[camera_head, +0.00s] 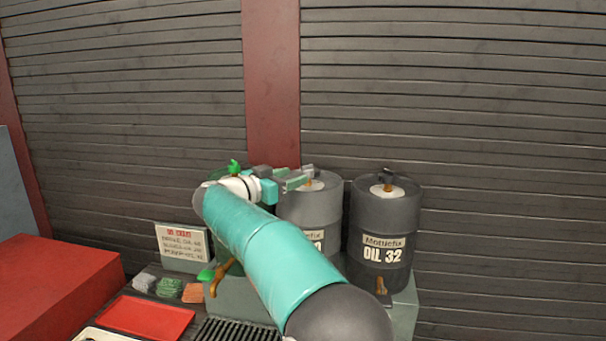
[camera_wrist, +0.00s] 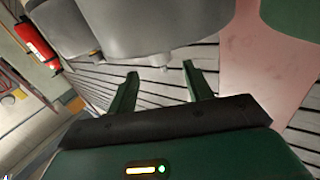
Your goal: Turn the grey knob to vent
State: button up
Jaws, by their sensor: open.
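The middle grey oil drum (camera_head: 318,207) stands partly behind my arm, its label mostly covered. A small grey knob (camera_head: 308,168) sits on its pale cap. In the head view my gripper (camera_head: 298,180) is at the drum's top. The knob's setting and any vent marking are too small to read.
A green handle (camera_head: 234,167) shows behind my arm. A sign (camera_head: 182,246), red tray (camera_head: 147,317) and slatted wall (camera_head: 460,120) surround the stand.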

jog(key=v, duration=0.7)
jog(key=shift+s+r, duration=0.1)
jog(key=d+r+n+t+y, duration=0.4)
jog(key=r+t+y, duration=0.25)
jog(key=r, duration=0.35)
jog(key=s+d+r+n+y, duration=0.1)
jog(key=s+d+n+y, duration=0.3)
jog(key=y, duration=0.3)
jog(key=s+d+f+g, duration=0.4)
jog(key=s+d+f, duration=0.1)
jog(key=s+f, duration=0.4)
jog(key=s+d+f+n+g, duration=0.1)
jog(key=s+d+f+g, duration=0.4)
jog(key=s+f, duration=0.5)
jog(key=s+d+f+g, duration=0.4)
jog(key=s+d+f, duration=0.3)
jog(key=s, duration=0.8)
notch_tip(320, 180, down, 3)
jog(key=shift+f+n, duration=0.2)
jog(key=shift+n, duration=0.2)
